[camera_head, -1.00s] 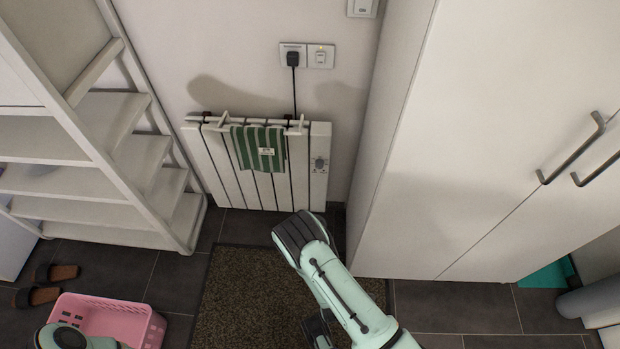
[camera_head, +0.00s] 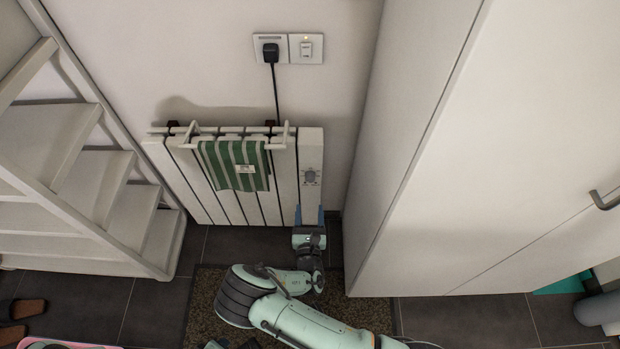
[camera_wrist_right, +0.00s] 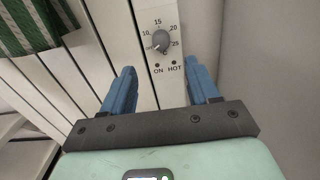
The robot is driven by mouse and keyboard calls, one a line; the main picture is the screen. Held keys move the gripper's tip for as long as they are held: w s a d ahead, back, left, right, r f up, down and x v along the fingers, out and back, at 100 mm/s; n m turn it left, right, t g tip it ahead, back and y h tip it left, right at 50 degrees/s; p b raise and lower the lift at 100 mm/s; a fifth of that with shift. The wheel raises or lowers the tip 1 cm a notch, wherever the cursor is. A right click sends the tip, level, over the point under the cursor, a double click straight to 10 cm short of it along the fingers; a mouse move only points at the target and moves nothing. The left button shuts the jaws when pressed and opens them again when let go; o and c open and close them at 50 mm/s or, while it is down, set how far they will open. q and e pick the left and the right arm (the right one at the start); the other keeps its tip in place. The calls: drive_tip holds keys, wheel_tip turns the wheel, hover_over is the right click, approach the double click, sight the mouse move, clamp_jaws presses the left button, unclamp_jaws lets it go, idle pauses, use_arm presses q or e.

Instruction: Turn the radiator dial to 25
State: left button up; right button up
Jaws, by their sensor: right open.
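The white radiator (camera_head: 210,205) stands against the back wall, with a grey dial (camera_head: 311,177) on the panel at its right end. In the right wrist view the round dial (camera_wrist_right: 160,42) has marks 10, 15, 20 and 25 around it, with ON and HOT lights below. Its exact setting is too small to tell. My right gripper (camera_head: 309,212) is open and empty just below the dial. In the right wrist view its blue fingers (camera_wrist_right: 162,85) are spread, with the dial ahead between them and apart from them. My left gripper is not in view.
A green striped towel (camera_head: 234,165) hangs on the radiator's rail. A white cabinet (camera_head: 420,200) rises close on the right. White shelves (camera_head: 90,200) stand on the left. A plug (camera_head: 270,52) with a cable is in the wall socket above.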

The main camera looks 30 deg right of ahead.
sight(310, 180)
drive_tip(key=b+x, duration=0.2)
drive_tip(key=x, duration=0.8)
drive_tip(key=shift+s+d, duration=0.1)
drive_tip(key=shift+d, duration=0.05)
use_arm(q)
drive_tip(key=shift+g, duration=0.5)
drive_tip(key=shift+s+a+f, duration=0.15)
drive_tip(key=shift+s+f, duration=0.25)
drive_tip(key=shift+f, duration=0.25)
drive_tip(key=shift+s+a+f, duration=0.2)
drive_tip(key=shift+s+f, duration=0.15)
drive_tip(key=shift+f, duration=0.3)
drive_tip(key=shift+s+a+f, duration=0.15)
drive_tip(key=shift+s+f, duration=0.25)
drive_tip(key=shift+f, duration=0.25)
use_arm(e)
drive_tip(key=shift+x, duration=0.8)
drive_tip(key=shift+c, duration=0.2)
drive_tip(key=c, duration=1)
